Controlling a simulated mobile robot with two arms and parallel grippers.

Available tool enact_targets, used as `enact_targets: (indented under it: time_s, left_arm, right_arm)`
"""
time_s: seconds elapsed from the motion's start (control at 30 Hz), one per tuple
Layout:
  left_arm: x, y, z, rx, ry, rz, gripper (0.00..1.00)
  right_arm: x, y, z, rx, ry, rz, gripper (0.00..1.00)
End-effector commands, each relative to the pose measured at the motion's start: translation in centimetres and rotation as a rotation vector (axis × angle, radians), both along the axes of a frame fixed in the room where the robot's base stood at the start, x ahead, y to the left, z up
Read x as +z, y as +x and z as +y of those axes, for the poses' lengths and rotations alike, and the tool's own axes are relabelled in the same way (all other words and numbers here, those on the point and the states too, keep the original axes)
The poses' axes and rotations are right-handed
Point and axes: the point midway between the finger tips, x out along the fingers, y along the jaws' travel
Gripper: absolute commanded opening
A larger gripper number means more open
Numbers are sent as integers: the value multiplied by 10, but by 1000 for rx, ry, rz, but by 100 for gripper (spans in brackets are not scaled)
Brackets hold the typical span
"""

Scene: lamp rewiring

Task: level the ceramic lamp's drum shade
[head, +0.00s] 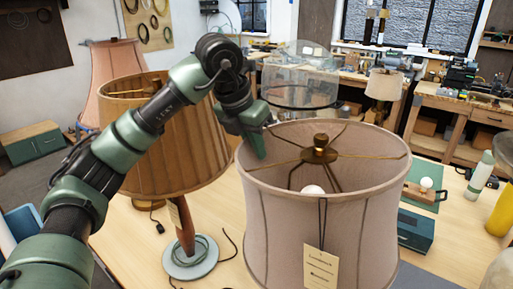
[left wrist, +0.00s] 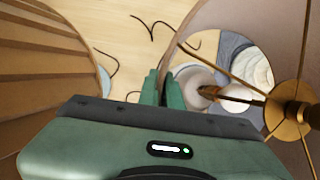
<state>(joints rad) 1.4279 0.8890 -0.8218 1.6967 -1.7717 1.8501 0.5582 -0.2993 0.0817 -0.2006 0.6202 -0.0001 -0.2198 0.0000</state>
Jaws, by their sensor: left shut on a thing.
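A large pale pinkish-beige drum shade (head: 290,235) stands in the front middle of the head view. It also shows in the left wrist view (left wrist: 215,22). Brass spokes meet at a brass hub (head: 320,151) in its open top, with a round white bulb (head: 313,190) below. A paper tag (head: 320,269) hangs on its front. My left gripper (head: 257,148) points down at the shade's left rear rim and is shut on it; its fingers also show in the left wrist view (left wrist: 166,88). I cannot tell any tilt for sure. The lamp's base is mostly hidden. My right gripper is out of view.
A lamp with a pleated brown shade (head: 180,150) stands close on the left, behind my left arm. Loose black cord lies on the table beside it. A teal box (head: 415,230), a white bottle (head: 480,173) and a yellow bottle (head: 502,212) stand to the right.

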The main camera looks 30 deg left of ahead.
Motion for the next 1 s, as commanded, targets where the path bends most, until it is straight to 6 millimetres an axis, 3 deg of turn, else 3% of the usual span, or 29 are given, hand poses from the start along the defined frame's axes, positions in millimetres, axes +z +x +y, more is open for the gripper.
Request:
enact_targets:
  time_s: [0.83,1.0]
  left_arm:
    - [1,0,0,-1,-2,0,0]
    - [17,0,2,1,-3,-2,0]
  right_arm:
    - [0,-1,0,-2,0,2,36]
    - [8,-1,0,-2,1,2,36]
